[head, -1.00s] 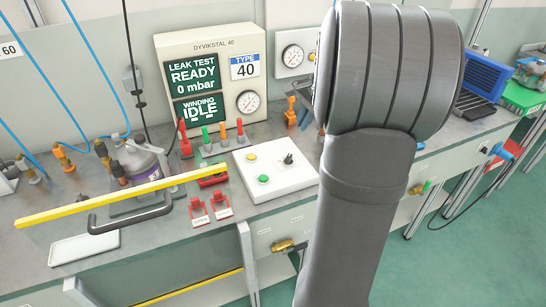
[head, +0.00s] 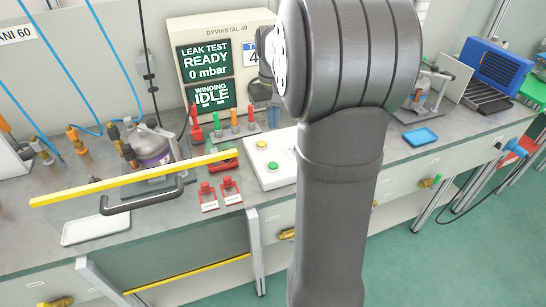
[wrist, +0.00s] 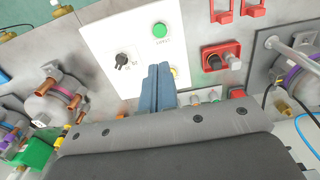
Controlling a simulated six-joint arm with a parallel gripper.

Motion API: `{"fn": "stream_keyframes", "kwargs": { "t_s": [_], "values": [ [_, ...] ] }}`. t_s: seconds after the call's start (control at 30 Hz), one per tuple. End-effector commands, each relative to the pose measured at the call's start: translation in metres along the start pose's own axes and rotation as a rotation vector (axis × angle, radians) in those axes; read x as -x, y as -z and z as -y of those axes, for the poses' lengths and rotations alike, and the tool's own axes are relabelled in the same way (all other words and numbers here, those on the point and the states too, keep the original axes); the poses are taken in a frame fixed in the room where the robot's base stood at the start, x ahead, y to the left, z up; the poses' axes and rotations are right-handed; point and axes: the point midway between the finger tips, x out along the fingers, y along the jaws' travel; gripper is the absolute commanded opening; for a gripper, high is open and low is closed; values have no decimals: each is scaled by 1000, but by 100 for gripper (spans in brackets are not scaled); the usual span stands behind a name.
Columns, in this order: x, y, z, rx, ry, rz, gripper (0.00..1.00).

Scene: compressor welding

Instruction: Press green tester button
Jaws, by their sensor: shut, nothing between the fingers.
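The green button (head: 272,167) sits on a white control box (head: 266,183) on the bench, with a yellow button (head: 261,143) behind it. In the wrist view the green button (wrist: 160,30) is clear, just beyond my fingertips. My gripper (wrist: 160,68) has its two blue fingers together, empty, over the box and apart from the green button in the picture. The fingers partly cover the yellow button (wrist: 174,72). A black selector knob (wrist: 123,60) is to their left. In the head view my gripper (head: 262,104) shows in front of the tester (head: 222,31), above the box.
The tester screen reads leak test ready, 0 mbar, winding idle. Red switches (head: 220,192) stand left of the box. A yellow-edged clear guard with a black handle (head: 142,198) stands before a compressor (head: 152,150). Coloured plugs (head: 234,124) stand behind the box.

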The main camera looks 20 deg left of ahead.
Motion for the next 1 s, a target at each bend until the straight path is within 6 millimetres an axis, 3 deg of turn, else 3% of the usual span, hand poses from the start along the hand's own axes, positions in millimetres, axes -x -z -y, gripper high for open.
{"fn": "stream_keyframes", "kwargs": {
  "t_s": [0.27, 0.7, 1.0],
  "values": [
    [-15, 0, 0, -2, 2, 3, 0],
    [-105, -1, 0, -3, 2, 3, 0],
    [-138, 0, 0, -3, 1, 1, 0]
  ]
}}
